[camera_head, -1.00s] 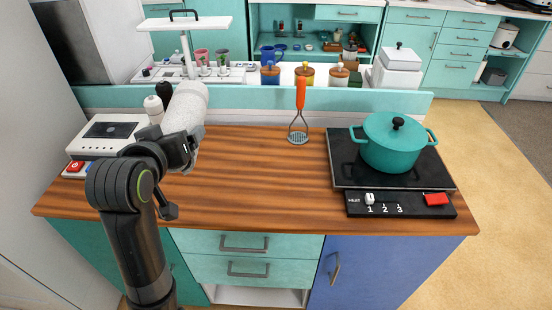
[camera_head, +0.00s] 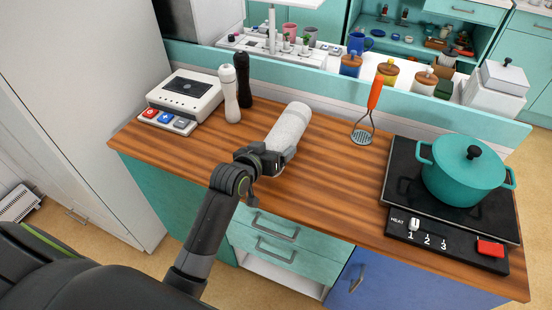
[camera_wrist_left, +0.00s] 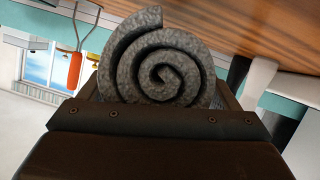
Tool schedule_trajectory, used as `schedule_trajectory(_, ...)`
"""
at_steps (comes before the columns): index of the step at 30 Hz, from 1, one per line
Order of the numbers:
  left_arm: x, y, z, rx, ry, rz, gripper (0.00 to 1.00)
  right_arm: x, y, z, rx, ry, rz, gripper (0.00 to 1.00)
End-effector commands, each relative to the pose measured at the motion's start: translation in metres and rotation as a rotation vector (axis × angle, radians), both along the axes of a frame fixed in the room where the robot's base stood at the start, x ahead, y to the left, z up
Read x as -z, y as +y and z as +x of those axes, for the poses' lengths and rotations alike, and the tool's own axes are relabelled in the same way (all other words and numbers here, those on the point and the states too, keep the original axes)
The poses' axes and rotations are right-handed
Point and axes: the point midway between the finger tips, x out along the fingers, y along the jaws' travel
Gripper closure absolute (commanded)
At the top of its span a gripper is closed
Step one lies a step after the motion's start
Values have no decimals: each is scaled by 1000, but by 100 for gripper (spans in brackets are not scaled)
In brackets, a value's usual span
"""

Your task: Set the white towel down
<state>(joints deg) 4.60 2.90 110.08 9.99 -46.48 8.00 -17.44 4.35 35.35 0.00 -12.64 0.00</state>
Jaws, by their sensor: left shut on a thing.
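The white towel (camera_head: 289,127) is rolled into a cylinder. It shows over the wooden counter (camera_head: 322,172) in the head view, its far end pointing up and to the right. My left gripper (camera_head: 266,160) is shut on its near end. In the left wrist view the towel's spiral end (camera_wrist_left: 160,70) fills the space between the fingers and looks grey in shade. I cannot tell whether the towel touches the counter. My right gripper is not in view.
A white and a black mill (camera_head: 243,79) stand left of the towel, by a white device with buttons (camera_head: 188,93). A teal pot (camera_head: 462,172) sits on the black hob at right. Bare counter lies between towel and hob.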

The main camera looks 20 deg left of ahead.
Motion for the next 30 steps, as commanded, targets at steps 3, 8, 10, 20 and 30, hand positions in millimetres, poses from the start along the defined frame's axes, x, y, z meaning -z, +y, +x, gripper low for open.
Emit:
schedule_trajectory(3, 14, 0, 0, -1, -1, -1, 46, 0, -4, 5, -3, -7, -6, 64)
schedule_trajectory(8, 34, 0, 0, -1, -2, 0, 46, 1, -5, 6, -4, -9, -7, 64)
schedule_trajectory(10, 38, 0, 0, 0, -3, 1, 46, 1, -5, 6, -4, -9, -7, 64)
schedule_trajectory(20, 40, 0, 0, -1, -4, 1, 46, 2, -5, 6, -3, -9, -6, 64)
schedule_trajectory(30, 41, 0, 0, -1, -1, 1, 0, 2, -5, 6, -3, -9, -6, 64)
